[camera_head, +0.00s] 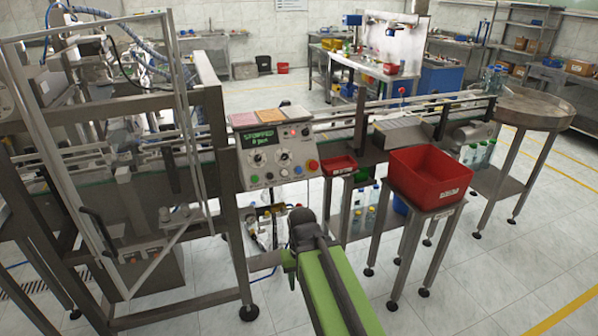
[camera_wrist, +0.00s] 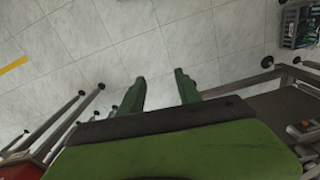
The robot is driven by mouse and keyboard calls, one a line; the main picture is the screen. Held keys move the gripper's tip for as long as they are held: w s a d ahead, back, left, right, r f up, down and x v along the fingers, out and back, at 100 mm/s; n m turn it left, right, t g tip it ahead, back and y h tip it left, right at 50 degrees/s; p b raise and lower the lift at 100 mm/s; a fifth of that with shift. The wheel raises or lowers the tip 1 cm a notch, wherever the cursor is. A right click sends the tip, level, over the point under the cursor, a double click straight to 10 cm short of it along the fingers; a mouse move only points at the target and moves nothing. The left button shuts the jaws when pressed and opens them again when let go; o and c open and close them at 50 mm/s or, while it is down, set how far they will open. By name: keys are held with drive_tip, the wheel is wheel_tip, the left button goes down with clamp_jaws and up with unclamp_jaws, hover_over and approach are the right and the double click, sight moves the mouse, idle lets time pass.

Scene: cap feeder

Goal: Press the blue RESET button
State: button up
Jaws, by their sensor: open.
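The control panel (camera_head: 279,156) is a grey box on the machine's front, with a display reading STOPPED in green. Its lower edge carries a row of small round controls. A small bluish button (camera_head: 298,170) seems to sit in this row, left of a larger red button (camera_head: 312,164); its label is too small to read. My arm reaches up from the bottom of the head view and ends below the panel, apart from it; the fingers cannot be made out there. In the wrist view my gripper (camera_wrist: 159,77) has two green fingers spread apart, with only floor tiles between them.
A small red tray (camera_head: 340,165) is right of the panel. A larger red bin (camera_head: 430,176) stands on a metal stand further right. A steel frame (camera_head: 110,190) with a clear guard fills the left. Tiled floor is open at the lower right.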

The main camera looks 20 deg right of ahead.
clamp_jaws()
idle(1.4)
